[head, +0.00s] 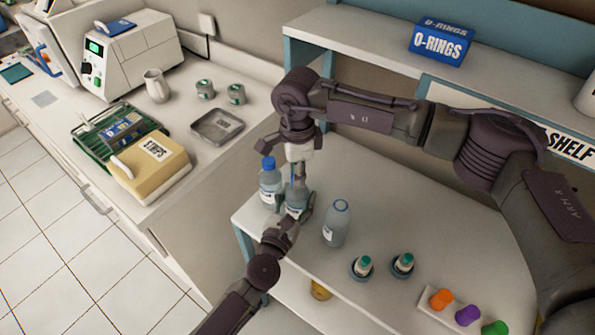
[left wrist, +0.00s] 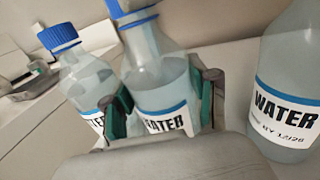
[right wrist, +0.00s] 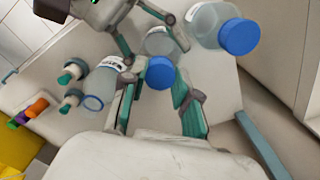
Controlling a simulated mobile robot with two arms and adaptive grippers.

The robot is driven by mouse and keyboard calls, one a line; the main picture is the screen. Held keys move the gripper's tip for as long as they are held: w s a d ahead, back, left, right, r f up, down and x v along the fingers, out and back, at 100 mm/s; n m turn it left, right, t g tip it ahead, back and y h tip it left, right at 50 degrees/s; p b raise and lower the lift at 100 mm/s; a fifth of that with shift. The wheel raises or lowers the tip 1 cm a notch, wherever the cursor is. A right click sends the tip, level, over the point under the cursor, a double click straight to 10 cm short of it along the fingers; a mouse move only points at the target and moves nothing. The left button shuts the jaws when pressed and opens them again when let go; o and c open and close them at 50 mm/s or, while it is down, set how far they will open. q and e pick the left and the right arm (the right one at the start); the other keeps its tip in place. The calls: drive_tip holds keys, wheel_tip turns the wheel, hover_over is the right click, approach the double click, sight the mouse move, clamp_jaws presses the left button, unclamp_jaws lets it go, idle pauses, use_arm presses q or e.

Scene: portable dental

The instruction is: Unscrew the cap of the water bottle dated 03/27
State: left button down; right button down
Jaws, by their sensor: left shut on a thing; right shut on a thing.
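The middle water bottle (left wrist: 160,78) is clear with a blue neck ring and a "WATER" label; its date is not legible. My left gripper (head: 296,208) is shut around this bottle's body on the table. My right gripper (head: 299,172) points down from above and is shut on its blue cap (right wrist: 160,73). In the left wrist view the cap (left wrist: 120,6) shows above the neck ring; I cannot tell whether it is fully apart from the neck. A capped bottle (head: 269,187) stands to the left. A bottle without a cap (head: 336,224) stands to the right, its date seemingly 12/26.
Two small teal-topped bottles (head: 362,266) (head: 403,264) and a tray (head: 432,306) of coloured pieces stand further right on the table. A shelf with an O-rings box (head: 441,43) is behind. A counter (head: 182,118) with equipment lies left, across a gap.

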use_arm(q)
drive_tip(key=shift+f, duration=0.2)
use_arm(e)
drive_tip(key=n, duration=0.4)
drive_tip(key=shift+n, duration=0.3)
drive_tip(key=n, duration=0.4)
drive_tip(key=shift+n, duration=0.3)
drive_tip(key=n, duration=0.8)
drive_tip(key=shift+n, duration=0.4)
drive_tip(key=shift+r, duration=0.25)
drive_tip(key=shift+r, duration=0.9)
